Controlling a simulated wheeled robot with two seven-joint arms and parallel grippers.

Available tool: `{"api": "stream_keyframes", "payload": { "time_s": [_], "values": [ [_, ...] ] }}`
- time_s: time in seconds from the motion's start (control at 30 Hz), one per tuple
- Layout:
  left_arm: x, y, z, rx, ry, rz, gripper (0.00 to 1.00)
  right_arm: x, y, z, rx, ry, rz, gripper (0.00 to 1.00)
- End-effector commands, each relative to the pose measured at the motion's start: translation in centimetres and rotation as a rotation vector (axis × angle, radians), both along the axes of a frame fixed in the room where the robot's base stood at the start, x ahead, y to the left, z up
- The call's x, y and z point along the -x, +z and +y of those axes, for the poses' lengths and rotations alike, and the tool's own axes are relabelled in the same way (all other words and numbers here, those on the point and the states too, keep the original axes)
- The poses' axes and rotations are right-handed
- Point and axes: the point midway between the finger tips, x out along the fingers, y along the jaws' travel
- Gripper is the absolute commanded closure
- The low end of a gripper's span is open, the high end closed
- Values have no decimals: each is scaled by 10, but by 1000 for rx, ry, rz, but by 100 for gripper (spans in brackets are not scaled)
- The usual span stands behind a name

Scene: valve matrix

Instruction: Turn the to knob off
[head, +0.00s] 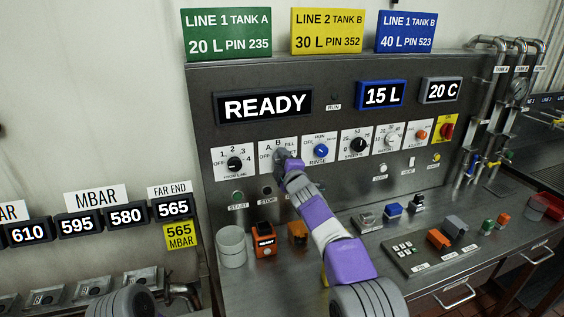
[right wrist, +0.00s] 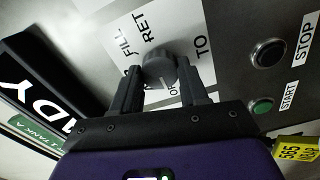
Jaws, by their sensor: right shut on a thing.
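The TO knob is a dark grey round knob (right wrist: 160,66) on a white plate (right wrist: 150,40) lettered FILL, RET and TO in the right wrist view. My right gripper (right wrist: 158,80) has a finger on each side of this knob and is shut on it. In the head view my right gripper (head: 281,157) reaches the second plate (head: 267,147) from the left, marked OFF, A, B and FILL. The gripper hides most of that knob there, so I cannot tell its pointer direction. My left gripper is not in view.
The grey panel carries neighbouring knobs, the FROM LINE knob (head: 234,163) and the blue RINSE knob (head: 321,150). START (right wrist: 262,105) and STOP (right wrist: 267,53) buttons sit close by. A READY display (head: 264,105) hangs above. A white cup (head: 231,247) and small boxes stand on the ledge below.

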Motion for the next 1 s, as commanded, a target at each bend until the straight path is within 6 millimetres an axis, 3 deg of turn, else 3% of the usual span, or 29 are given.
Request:
{"api": "stream_keyframes", "payload": {
  "time_s": [0.13, 0.17, 0.3, 0.67, 1.0],
  "values": [
    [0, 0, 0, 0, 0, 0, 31, 0, 1, 0, 3, 1, -3, 87],
    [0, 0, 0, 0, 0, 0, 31, 0, 1, 0, 2, 1, -3, 52],
    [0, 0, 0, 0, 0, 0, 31, 0, 1, 0, 1, 0, -2, 31],
    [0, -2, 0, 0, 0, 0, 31, 2, 0, -1, 1, 1, -1, 31],
    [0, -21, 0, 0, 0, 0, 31, 37, 0, -11, -1, 2, -2, 31]
  ]
}}
